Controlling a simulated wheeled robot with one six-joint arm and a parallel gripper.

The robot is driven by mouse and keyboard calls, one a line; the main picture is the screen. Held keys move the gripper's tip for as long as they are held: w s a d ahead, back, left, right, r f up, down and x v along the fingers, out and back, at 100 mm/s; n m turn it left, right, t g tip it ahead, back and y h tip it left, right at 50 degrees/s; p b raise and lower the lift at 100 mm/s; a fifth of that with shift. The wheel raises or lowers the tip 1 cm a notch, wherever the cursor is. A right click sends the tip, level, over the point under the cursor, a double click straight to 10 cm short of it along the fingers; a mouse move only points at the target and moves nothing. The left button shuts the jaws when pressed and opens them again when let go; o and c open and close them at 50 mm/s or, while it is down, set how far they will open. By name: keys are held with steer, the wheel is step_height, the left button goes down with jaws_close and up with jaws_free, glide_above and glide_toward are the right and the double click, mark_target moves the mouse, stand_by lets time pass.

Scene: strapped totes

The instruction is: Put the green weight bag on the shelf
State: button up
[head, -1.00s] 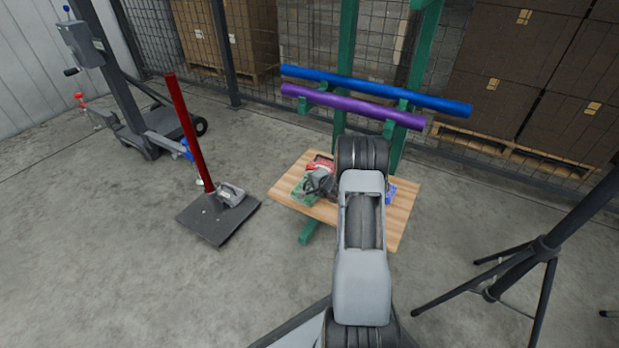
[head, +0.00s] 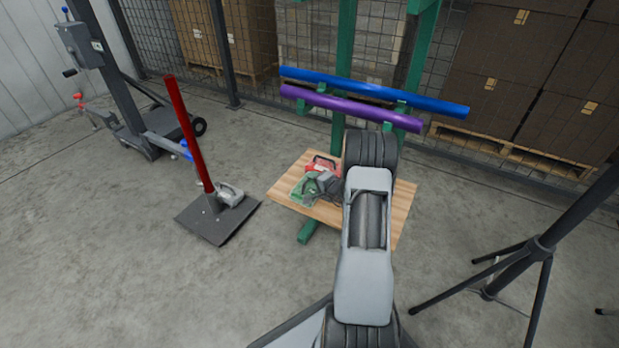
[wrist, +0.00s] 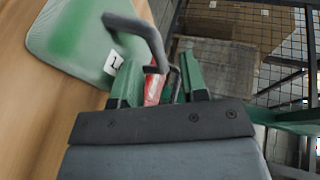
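The green weight bag (head: 305,191) lies on the left part of the wooden shelf (head: 284,187). In the wrist view the green bag (wrist: 85,35), with a white label and a dark arched handle, is close at the upper left. My gripper (head: 326,184) is low over the shelf beside the green bag, partly hidden by my arm. In the wrist view my gripper (wrist: 157,82) has its green fingers apart. The handle's end shows near the gap between them; I cannot tell whether it touches a finger.
A red bag (head: 322,163) lies behind the green one. Purple (head: 350,108) and blue (head: 375,92) tubes lie on the rack above the shelf. A grey bag (head: 230,193) rests on a dark base with a red post (head: 193,130). A tripod (head: 540,245) stands right.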

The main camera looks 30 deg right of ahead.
steer(key=a+p+v, duration=0.1)
steer(key=p+v, duration=0.1)
steer(key=v, duration=0.5)
steer(key=s+a+r+n+g+y, duration=0.2)
steer(key=a+r+n+g+y, duration=0.25)
steer(key=a, duration=0.55)
steer(key=s+a+r+n+g+y, duration=0.25)
steer(key=a+r+n, duration=0.35)
steer(key=a, duration=0.4)
steer(key=s+a+r+n+g+h, duration=0.2)
steer(key=s+r+h, duration=0.2)
steer(key=s, duration=0.3)
steer(key=s+a+r+n+g+h, duration=0.2)
steer(key=s+r+n+h, duration=0.1)
steer(key=s, duration=0.4)
steer(key=shift+s+a+r+h, duration=0.2)
steer(key=shift+a+r+h, duration=0.3)
steer(key=shift+h, duration=0.5)
steer(key=shift+d+r, duration=0.1)
steer(key=shift+r, duration=0.1)
